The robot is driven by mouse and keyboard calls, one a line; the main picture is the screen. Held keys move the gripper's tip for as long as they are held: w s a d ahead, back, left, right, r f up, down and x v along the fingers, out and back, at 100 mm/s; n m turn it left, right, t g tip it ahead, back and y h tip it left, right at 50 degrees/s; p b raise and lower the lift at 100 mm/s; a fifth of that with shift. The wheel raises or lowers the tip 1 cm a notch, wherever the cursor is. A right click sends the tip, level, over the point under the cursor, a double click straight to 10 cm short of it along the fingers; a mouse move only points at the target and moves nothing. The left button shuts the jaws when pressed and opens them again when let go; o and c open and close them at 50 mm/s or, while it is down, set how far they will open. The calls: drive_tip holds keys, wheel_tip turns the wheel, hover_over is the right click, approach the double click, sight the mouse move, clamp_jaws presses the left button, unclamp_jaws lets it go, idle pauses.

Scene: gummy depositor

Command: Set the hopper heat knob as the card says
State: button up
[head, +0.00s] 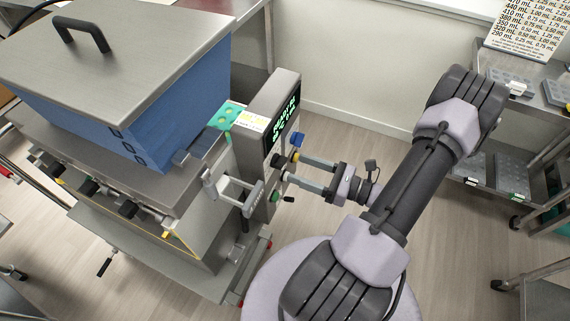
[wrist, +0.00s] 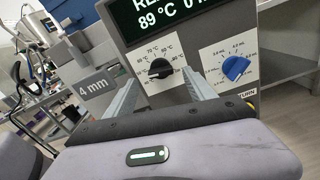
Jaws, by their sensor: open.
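The black heat knob (wrist: 160,68) sits on a white dial marked in °C on the grey control panel, in the wrist view. Its pointer lies roughly sideways; the exact setting is hard to read. My gripper (wrist: 161,80) is open, one finger on each side of the knob's dial in that view. In the head view my gripper (head: 284,168) reaches the panel face from the right; whether it touches the knob cannot be told. The dark display (wrist: 185,12) reads 89 °C.
A blue knob (wrist: 236,68) on an mL dial sits right of the heat knob. The blue hopper (head: 185,105) with a steel lid (head: 120,45) stands left. A printed mL chart (head: 530,28) leans at the far right. Open floor lies behind the arm.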

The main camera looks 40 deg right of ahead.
sight(285, 163)
drive_tip(key=x, duration=0.5)
drive_tip(key=shift+w+b, duration=0.2)
drive_tip(key=shift+b, duration=0.2)
drive_tip(key=c, duration=1.4)
